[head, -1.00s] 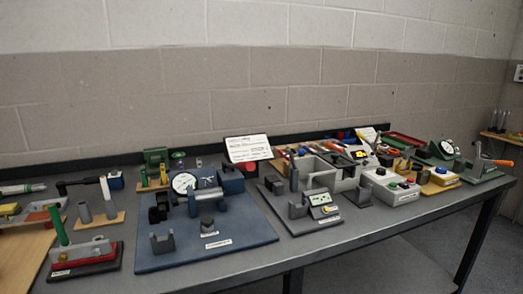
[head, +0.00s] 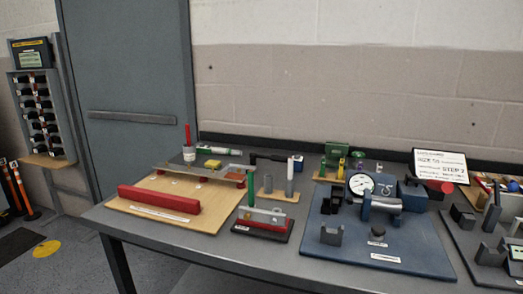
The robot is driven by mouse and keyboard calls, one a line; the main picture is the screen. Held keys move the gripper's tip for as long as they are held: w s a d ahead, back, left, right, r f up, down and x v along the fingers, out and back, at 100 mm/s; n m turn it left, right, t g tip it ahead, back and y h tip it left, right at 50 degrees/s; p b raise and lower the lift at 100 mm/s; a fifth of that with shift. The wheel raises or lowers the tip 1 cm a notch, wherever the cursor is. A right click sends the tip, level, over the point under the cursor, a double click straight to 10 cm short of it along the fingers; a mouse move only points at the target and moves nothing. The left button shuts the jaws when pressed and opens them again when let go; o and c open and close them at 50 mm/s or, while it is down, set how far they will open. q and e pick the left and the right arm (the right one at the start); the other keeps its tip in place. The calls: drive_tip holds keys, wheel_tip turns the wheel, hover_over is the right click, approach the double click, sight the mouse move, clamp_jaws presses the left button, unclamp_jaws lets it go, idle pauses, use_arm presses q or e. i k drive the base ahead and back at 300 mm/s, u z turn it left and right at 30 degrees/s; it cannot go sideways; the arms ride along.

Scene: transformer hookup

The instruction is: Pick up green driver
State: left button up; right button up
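I cannot tell for sure which green item is the green driver. An upright green handle (head: 251,197) stands at the red and black block on the bench. A green and white stick-shaped tool (head: 217,150) lies at the back of the bench. Smaller green parts (head: 341,168) show on a rack of small tools beside a green block. Neither of my grippers is in view.
The grey bench (head: 215,235) holds a wooden board with a red bar (head: 158,199) and a blue plate (head: 408,253) with a dial gauge (head: 361,184). A sign card (head: 440,166) stands behind. A bin rack (head: 40,112) stands left, beside a grey door (head: 130,75).

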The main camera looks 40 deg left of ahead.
sight(214, 149)
drive_tip(key=u, duration=1.55)
